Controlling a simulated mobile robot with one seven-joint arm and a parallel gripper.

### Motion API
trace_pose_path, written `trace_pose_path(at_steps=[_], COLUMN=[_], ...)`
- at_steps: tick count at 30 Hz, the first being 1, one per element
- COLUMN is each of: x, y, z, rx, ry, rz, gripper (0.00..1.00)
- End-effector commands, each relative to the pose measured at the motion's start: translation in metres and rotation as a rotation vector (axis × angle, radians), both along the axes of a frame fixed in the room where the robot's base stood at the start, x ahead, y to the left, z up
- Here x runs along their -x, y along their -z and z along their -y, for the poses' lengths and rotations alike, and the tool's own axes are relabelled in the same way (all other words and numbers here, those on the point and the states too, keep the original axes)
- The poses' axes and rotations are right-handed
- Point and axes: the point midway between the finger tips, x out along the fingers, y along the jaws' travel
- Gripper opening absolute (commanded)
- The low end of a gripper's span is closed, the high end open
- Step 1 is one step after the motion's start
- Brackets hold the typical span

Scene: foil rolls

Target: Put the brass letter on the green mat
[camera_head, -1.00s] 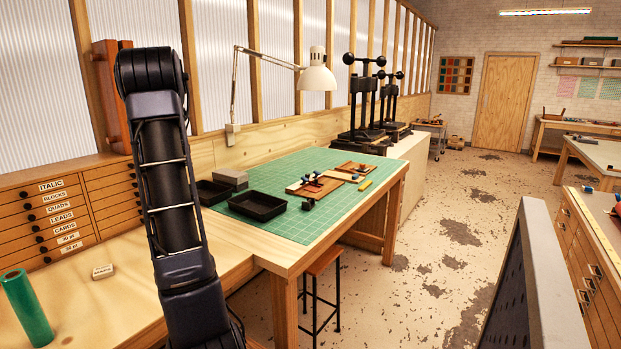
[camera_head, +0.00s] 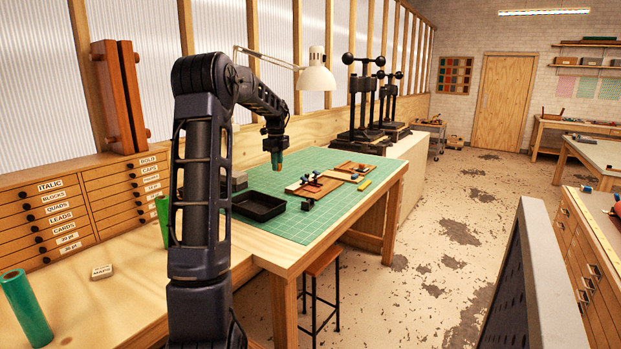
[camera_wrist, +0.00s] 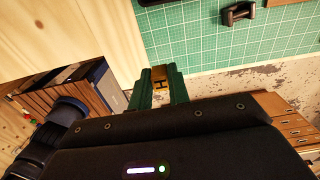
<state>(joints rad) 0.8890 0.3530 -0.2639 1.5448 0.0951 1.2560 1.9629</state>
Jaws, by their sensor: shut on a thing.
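My gripper (camera_head: 276,162) is shut on the brass letter (camera_wrist: 160,77), which shows between the two green fingers in the wrist view and looks like an H. In the head view the gripper points down and hangs in the air in front of the far part of the green mat (camera_head: 312,228). The letter is apart from the mat. The mat also shows beyond the fingers in the wrist view (camera_wrist: 195,45). I cannot tell whether the letter is straight above it.
A black tray (camera_head: 258,206) sits on the mat's near left part. Wooden boards with small tools (camera_head: 318,184) lie farther right, near a small dark object (camera_head: 307,205). A lamp (camera_head: 317,78) overhangs the back. Bare mat lies at the front and right.

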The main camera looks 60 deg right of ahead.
Motion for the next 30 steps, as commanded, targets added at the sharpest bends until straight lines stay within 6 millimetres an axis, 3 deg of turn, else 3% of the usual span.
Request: trace_pose_path(at_steps=[2, 17, 30], x=[0.009, 0.007, 0.007], y=[0.004, 0.072, 0.167], z=[0.005, 0.004, 0.003], rx=[-0.001, -0.003, -0.003], ry=[0.016, 0.013, 0.012], rz=[-0.001, -0.001, -0.001], gripper=[0.00, 0.00, 0.00])
